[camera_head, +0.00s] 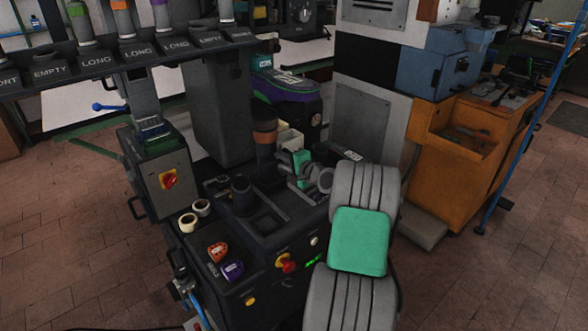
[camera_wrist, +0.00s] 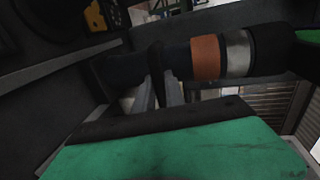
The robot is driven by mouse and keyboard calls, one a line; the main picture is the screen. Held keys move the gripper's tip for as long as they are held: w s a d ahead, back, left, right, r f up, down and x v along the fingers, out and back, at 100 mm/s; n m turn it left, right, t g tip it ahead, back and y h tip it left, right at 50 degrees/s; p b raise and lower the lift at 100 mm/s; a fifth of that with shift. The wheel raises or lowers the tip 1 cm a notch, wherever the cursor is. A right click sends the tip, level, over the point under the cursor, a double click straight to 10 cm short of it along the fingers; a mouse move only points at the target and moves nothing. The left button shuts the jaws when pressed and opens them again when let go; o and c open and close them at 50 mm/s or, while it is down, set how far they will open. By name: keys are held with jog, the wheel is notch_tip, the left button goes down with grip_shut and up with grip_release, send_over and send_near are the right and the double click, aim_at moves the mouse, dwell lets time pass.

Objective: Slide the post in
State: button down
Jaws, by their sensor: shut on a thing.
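The post (camera_wrist: 210,58) is dark with an orange band and a silver band, and it lies across the wrist view. My gripper (camera_wrist: 158,78) is shut on its dark part. In the head view the orange-banded post (camera_head: 264,137) stands roughly upright above the dark press bed, behind my wrist. My fingers are mostly hidden there. A short dark round piece (camera_head: 243,194) stands on the press bed (camera_head: 262,238), left of a rectangular recess. I cannot tell whether the post's lower end touches or enters anything.
A rack (camera_head: 110,62) with posts and labels LONG and EMPTY spans the upper left. A shoe-like form (camera_head: 283,84) with a purple edge sits behind the post. A switch box (camera_head: 166,178) stands left. An orange cabinet (camera_head: 460,150) stands right. Floor is open at lower left.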

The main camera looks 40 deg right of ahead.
jog(key=w, duration=0.3)
jog(key=shift+r, duration=0.15)
jog(key=shift+w+a, duration=0.1)
jog(key=c, duration=1.5)
grip_release()
jog(key=shift+w, duration=0.15)
jog(key=shift+o, duration=0.5)
jog(key=shift+s, duration=0.3)
send_near(273, 153)
jog(key=shift+w+f, duration=0.2)
jog(key=shift+f, duration=0.05)
jog(key=shift+a, duration=0.1)
